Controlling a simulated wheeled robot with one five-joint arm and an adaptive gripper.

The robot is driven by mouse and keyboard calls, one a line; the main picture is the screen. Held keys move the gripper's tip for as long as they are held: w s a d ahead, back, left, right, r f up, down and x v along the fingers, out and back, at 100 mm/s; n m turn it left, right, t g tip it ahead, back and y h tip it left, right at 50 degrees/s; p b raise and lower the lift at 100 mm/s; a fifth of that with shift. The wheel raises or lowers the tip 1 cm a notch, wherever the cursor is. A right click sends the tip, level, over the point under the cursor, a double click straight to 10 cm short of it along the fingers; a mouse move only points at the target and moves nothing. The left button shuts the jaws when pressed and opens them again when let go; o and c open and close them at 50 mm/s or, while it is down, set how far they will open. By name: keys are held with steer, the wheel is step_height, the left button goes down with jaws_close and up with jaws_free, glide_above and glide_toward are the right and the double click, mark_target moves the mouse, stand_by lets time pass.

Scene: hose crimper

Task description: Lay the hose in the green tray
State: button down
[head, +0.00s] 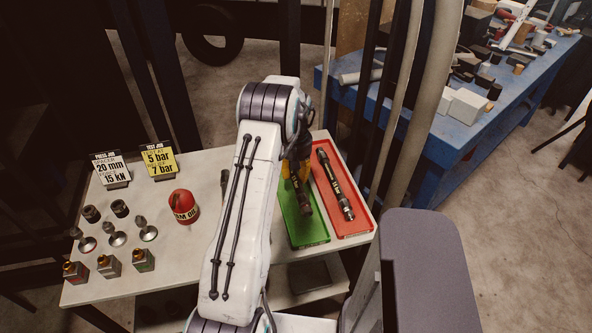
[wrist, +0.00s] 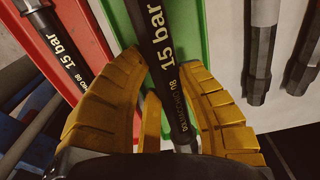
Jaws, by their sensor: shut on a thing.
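A black hose marked 15 bar (wrist: 158,40) is between the yellow fingers of my gripper (wrist: 164,68) in the wrist view, and my gripper is shut on it. The green tray (wrist: 200,28) lies behind this hose. In the head view my gripper (head: 296,172) is over the green tray (head: 312,236), with the lower end of the held hose (head: 305,207) over the tray's inside. My arm and gripper hide much of the tray and hose. Whether the hose touches the tray floor, I cannot tell.
A red tray (head: 357,222) with another 15 bar hose (head: 335,183) lies right beside the green one. The pale table (head: 160,278) also bears sign cards, a red cap-like object (head: 183,206) and several small fittings. Dark hex-ended parts (wrist: 259,60) lie beside the green tray.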

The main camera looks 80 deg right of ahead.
steer(key=shift+f+b, duration=2)
steer(key=shift+f, duration=0.9)
steer(key=c, duration=0.9)
jaws_free()
steer(key=shift+o, duration=0.2)
steer(key=shift+f, duration=0.1)
step_height(320, 180, up, 12)
steer(key=shift+r, duration=0.1)
